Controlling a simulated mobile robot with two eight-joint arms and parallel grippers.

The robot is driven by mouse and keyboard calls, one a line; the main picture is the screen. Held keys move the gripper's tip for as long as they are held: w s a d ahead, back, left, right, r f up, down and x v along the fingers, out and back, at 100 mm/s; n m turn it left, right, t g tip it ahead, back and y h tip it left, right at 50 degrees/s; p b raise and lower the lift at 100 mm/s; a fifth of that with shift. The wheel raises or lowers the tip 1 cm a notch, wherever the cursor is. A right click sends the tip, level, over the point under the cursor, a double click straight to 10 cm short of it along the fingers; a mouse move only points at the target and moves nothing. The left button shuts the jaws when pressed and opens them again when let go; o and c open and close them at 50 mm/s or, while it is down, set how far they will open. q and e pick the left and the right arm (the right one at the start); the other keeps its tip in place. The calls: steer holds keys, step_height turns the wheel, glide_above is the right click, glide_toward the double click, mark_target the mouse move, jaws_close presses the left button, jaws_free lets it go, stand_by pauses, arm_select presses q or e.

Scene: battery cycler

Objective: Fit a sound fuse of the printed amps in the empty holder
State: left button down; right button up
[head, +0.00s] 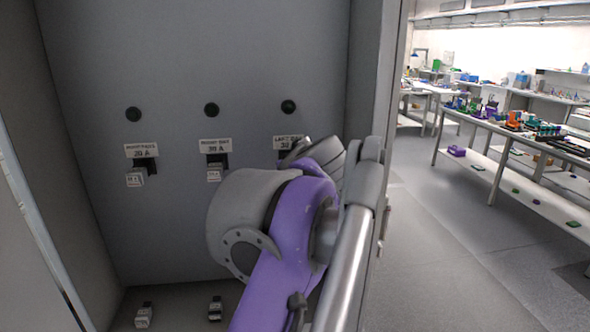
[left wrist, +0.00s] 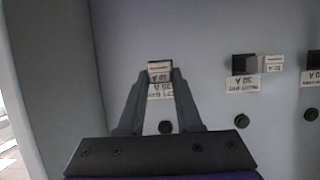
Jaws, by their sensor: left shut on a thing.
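My left gripper (left wrist: 160,77) is shut on a small pale fuse (left wrist: 159,66) with a red line and what looks like 30 A printed on it. The fuse is in front of the right-hand holder, above its label in the upside-down left wrist view; I cannot tell whether it is seated. In the head view my arm hides this holder and gripper, leaving part of the right label (head: 287,142) reading 30. My right gripper is not in view.
Two loose fuses lie on the cabinet floor, one at the left (head: 143,316) and one at the middle (head: 215,308). A dark round lamp (head: 211,110) sits above each label. The cabinet's right side and a metal bar (head: 345,262) stand close to my arm.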

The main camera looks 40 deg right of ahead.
arm_select(q)
steer(key=shift+w+d, duration=0.45)
steer(key=shift+w, duration=0.2)
stand_by(0.9)
steer(key=c, duration=0.5)
jaws_free()
steer(key=shift+s, duration=0.1)
steer(key=v, duration=1.1)
